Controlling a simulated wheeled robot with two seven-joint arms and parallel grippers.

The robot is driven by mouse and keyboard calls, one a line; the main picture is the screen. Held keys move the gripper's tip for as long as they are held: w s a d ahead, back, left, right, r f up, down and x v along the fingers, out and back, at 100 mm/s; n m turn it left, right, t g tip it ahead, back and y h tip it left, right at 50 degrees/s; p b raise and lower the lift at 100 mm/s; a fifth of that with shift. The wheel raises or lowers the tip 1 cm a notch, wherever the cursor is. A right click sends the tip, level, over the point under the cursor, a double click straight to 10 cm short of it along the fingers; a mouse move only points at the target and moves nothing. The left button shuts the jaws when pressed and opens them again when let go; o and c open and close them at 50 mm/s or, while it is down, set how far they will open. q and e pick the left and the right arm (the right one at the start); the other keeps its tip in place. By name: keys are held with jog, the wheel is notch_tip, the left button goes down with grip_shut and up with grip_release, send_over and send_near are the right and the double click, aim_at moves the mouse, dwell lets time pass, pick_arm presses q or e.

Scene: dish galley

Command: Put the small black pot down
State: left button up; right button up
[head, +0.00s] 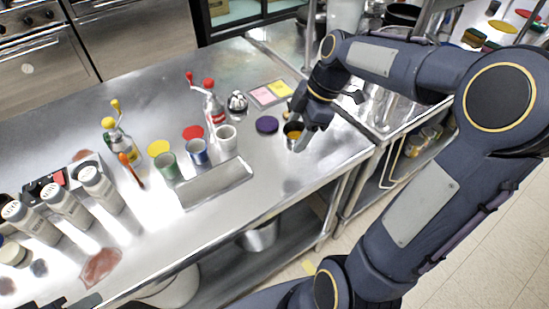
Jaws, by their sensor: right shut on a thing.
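The small black pot (292,130) is at the right end of the steel counter, with something orange-yellow showing inside its rim. My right gripper (303,139) reaches down from the right and is shut on the pot's right side. The fingers hide part of the pot. It looks upright, at or very near the counter top; I cannot tell whether its base touches. A dark piece at the bottom left edge looks like the tip of my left gripper (82,302); its jaws are mostly out of frame.
A dark purple disc (267,125) lies just left of the pot. Pink and yellow pads (270,93) lie behind it. A white cup (226,138), a steel tray (215,183) and several bottles stand further left. Bare counter (272,165) lies in front of the pot, up to the edge.

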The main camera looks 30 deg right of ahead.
jog(key=a+f, duration=0.3)
jog(key=w+a+f, duration=0.1)
jog(key=f, duration=0.1)
jog(key=shift+a+f, duration=0.15)
jog(key=shift+a, duration=0.05)
jog(key=x, duration=0.3)
jog(key=shift+s+d+f, duration=0.2)
jog(key=shift+f, duration=0.3)
jog(key=shift+f, duration=0.15)
jog(key=o, duration=1.1)
